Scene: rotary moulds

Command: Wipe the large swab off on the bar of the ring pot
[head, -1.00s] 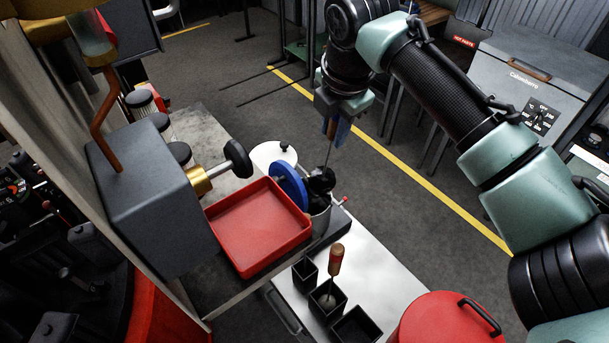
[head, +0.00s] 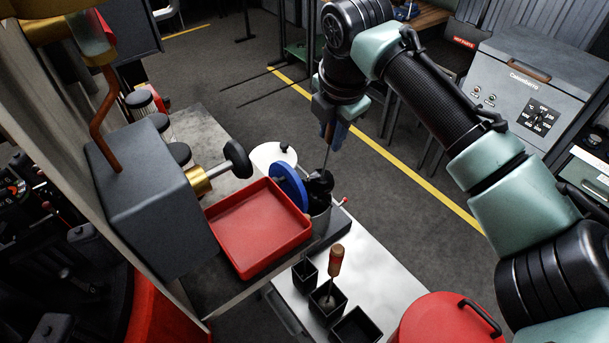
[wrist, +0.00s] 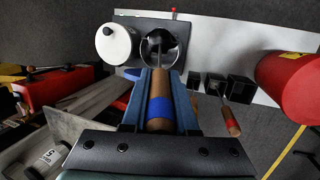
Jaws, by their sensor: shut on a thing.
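My gripper (head: 331,130) is shut on the wooden, blue-banded handle of the large swab (wrist: 159,100) and points down. The swab's thin rod hangs to its black, bulky head (head: 319,184), which is at the mouth of the ring pot (head: 319,224). In the wrist view the pot's round metal rim (wrist: 143,52) surrounds the dark head. The head hides most of the opening. I cannot make out the bar, or whether the swab touches it. A blue disc (head: 289,188) stands tilted beside the pot.
A white lidded pot (head: 268,157) stands behind the ring pot, and a red tray (head: 258,228) lies left. A smaller swab with a red-and-wood handle (head: 336,262) stands among black square cups. A red drum (head: 445,322) is at front right.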

